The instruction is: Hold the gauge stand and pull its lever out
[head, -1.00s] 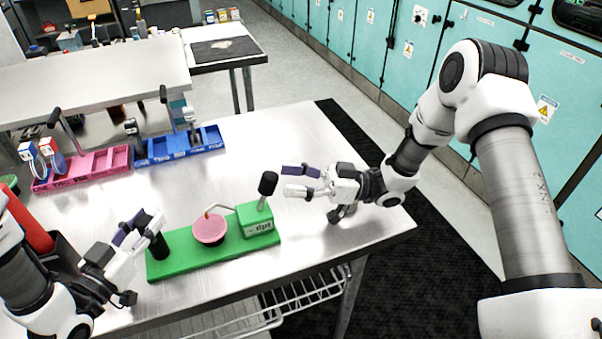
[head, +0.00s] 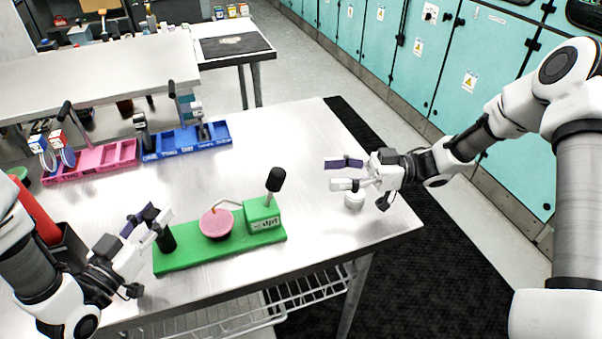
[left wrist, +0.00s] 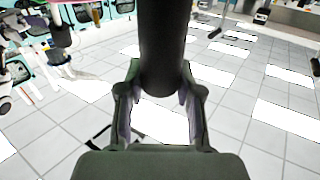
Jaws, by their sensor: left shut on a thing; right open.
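The gauge stand is a green base (head: 196,256) on the metal table. A round pink gauge (head: 216,224) is at its middle, and a green block (head: 262,216) at its right end carries a lever with a black knob (head: 276,179). A black post (head: 166,240) stands at its left end. My left gripper (head: 152,222) is shut on the black post; in the left wrist view the dark post (left wrist: 162,50) sits between the fingers. My right gripper (head: 346,173) is open and empty, to the right of the knob and apart from it.
A pink tray (head: 105,157) and a blue tray (head: 185,141) stand at the back left of the table. A red handle in a dark holder (head: 68,245) is by my left arm. The back right tabletop is clear.

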